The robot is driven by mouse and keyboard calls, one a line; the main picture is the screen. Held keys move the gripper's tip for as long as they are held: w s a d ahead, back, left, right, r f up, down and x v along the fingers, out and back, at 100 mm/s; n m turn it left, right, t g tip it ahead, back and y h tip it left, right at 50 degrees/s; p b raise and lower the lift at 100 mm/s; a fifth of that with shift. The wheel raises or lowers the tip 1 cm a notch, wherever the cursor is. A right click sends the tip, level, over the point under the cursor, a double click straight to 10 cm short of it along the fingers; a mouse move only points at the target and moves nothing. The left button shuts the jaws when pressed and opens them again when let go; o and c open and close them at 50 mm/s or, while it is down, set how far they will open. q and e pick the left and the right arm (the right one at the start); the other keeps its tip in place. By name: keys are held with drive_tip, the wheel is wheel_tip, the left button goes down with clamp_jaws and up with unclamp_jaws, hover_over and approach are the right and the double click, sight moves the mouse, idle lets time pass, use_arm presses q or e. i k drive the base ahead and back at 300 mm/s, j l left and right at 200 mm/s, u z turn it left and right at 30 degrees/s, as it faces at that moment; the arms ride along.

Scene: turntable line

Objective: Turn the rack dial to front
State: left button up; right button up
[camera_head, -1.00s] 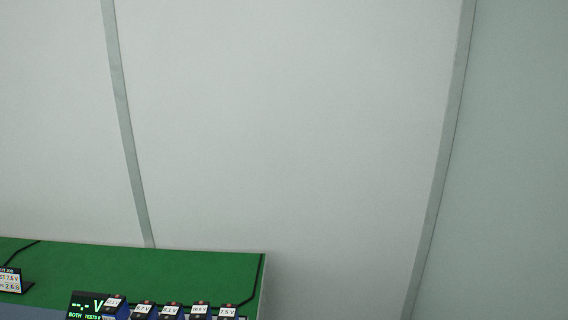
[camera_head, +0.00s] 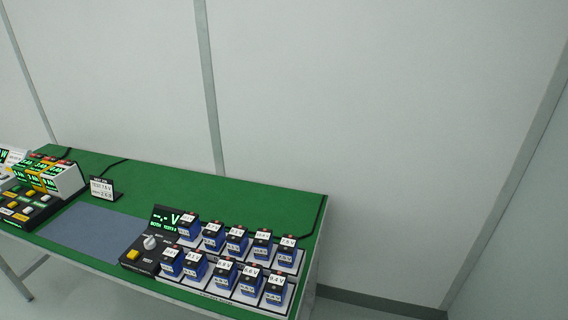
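The rack dial (camera_head: 150,242) is a pale round knob on a black control box at the left end of the battery rack. A yellow button (camera_head: 132,254) sits on the same box, below and left of the dial. A display (camera_head: 165,219) behind the dial shows green dashes, a V and small text that seems to include "BOTH". Which label the dial points to is too small to tell. The rack (camera_head: 236,292) holds two rows of blue blocks with white voltage labels. Neither of my grippers is in view.
The rack stands on a green-topped bench (camera_head: 270,202) against a pale wall. Farther left is a device with green displays and buttons (camera_head: 50,178). The floor right of the bench looks clear.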

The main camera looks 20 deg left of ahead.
sight(150, 243)
drive_tip(key=i+j+u, duration=0.1)
drive_tip(key=u, duration=1.35)
drive_tip(key=j, duration=0.1)
